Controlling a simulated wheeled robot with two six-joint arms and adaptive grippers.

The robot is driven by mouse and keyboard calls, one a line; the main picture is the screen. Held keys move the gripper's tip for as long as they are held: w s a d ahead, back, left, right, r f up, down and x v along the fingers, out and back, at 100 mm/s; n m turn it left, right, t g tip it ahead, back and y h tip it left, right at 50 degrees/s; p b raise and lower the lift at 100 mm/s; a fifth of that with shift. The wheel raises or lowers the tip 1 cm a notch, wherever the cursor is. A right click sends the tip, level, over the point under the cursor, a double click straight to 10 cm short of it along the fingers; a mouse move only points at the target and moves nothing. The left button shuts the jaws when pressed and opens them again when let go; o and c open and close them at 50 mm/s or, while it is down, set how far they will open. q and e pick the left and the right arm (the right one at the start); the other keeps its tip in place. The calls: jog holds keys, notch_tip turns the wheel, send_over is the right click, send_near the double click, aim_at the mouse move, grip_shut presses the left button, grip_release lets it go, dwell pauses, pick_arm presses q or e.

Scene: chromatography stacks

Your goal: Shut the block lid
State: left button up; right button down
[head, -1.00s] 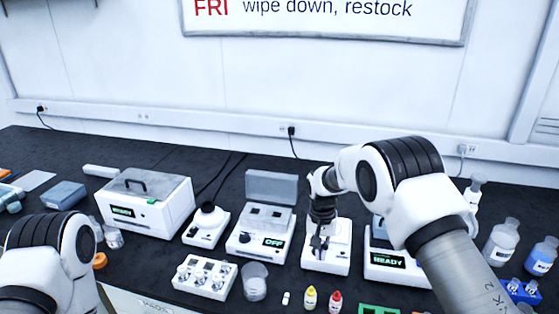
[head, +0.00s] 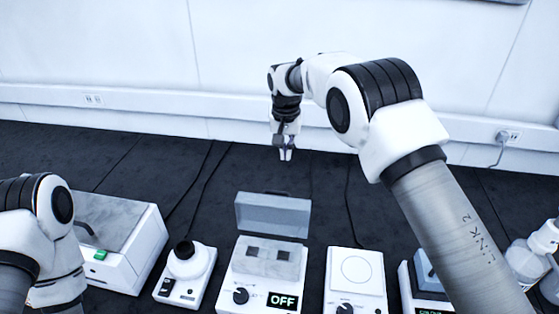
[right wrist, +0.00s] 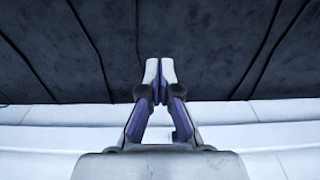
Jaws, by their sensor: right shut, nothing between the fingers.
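The block heater (head: 264,272) stands near the middle bottom of the head view, white with a grey block top, a black knob and a display reading OFF. Its grey lid (head: 273,215) stands open, raised upright at the back edge of the block. My right gripper (head: 286,155) is behind and above the lid, apart from it, pointing down. Its fingertips (right wrist: 160,72) are together and empty in the right wrist view, over dark bench top. My left arm shows at the left edge of the head view, but its gripper is out of view.
A white device with a round plate (head: 355,272) stands right of the block, and a small device with a black top (head: 185,272) stands left. A larger white box (head: 122,240) is further left. Dark bench behind the lid is clear except for cables. The wall (head: 200,50) closes off the back.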

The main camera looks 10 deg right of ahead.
aim_at(274, 210)
pick_arm(q)
jog(key=r+p, duration=0.2)
jog(key=s+r+p, duration=0.1)
jog(key=r+p, duration=0.1)
jog(key=shift+r, duration=0.35)
pick_arm(e)
jog(key=s+f, duration=0.4)
jog(key=f, duration=0.4)
jog(key=shift+s+a, duration=0.15)
jog(key=shift+a, duration=0.3)
jog(key=shift+r, duration=0.1)
